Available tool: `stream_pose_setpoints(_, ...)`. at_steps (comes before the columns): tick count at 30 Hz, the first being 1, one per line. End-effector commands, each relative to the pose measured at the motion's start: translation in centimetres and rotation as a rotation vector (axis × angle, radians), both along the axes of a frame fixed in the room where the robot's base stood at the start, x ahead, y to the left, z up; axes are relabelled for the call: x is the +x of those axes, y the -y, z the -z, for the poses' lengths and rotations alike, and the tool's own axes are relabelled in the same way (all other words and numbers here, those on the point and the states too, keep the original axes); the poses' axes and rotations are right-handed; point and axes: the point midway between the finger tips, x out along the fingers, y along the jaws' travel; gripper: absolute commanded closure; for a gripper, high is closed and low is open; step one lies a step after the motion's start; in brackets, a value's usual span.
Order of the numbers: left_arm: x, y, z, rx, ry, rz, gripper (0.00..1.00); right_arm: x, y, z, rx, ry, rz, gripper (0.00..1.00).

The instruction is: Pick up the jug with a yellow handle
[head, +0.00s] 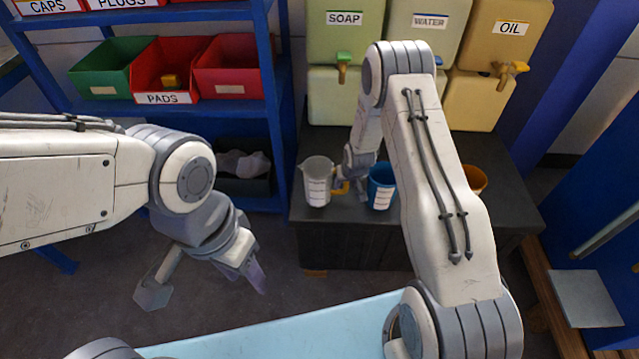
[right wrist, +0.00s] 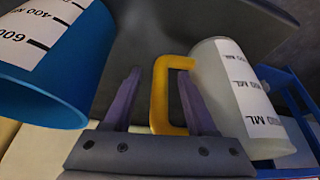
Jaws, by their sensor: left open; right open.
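The jug with a yellow handle (head: 317,184) is pale, with a white scale label, and stands upright on the dark bench. In the right wrist view, its body (right wrist: 245,95) is at the right and its yellow handle (right wrist: 160,95) is near the middle. My right gripper (right wrist: 158,92) is open. The handle's upright bar shows between its two fingers, with one finger on the side towards the jug body; I cannot tell whether they touch. My left gripper (head: 252,277) is open and empty, low over the floor and away from the bench.
A blue jug (head: 381,187) stands close by on the right; it also shows in the right wrist view (right wrist: 45,75). An orange vessel (head: 474,179) is partly behind my right arm. Labelled tanks with taps stand behind. A blue shelf (head: 190,108) with bins is at the left.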

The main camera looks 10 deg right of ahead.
Motion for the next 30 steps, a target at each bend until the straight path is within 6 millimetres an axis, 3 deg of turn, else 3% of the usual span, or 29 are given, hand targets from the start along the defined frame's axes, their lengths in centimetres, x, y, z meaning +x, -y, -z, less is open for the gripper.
stream_pose_setpoints(7, 0.0, 0.0, 0.0, 0.0, 0.0, 0.0, 0.5, 0.1, 0.0, 0.3, 0.0, 0.0, 0.0, 0.43)
stream_pose_setpoints(8, 0.0, 0.0, 0.0, 0.0, 0.0, 0.0, 0.5, 0.1, 0.0, 0.3, 0.0, 0.0, 0.0, 0.47)
stream_pose_setpoints(12, 0.0, 0.0, 0.0, 0.0, 0.0, 0.0, 0.5, 0.1, 0.0, 0.3, 0.0, 0.0, 0.0, 1.0)
stream_pose_setpoints(23, 0.0, 0.0, 0.0, 0.0, 0.0, 0.0, 0.5, 0.2, 0.0, -0.1, 0.0, 0.002, 0.001, 1.0)
stream_pose_setpoints(26, 0.0, 0.0, -0.2, 0.0, 0.0, 0.0, 0.5, 0.3, 0.0, -1.1, 0.0, 0.004, 0.001, 1.0)
stream_pose_setpoints(30, 0.0, 0.0, -0.9, 0.0, 0.0, 0.0, 0.5, 0.3, 0.0, -4.1, 0.0, 0.005, 0.0, 1.0)
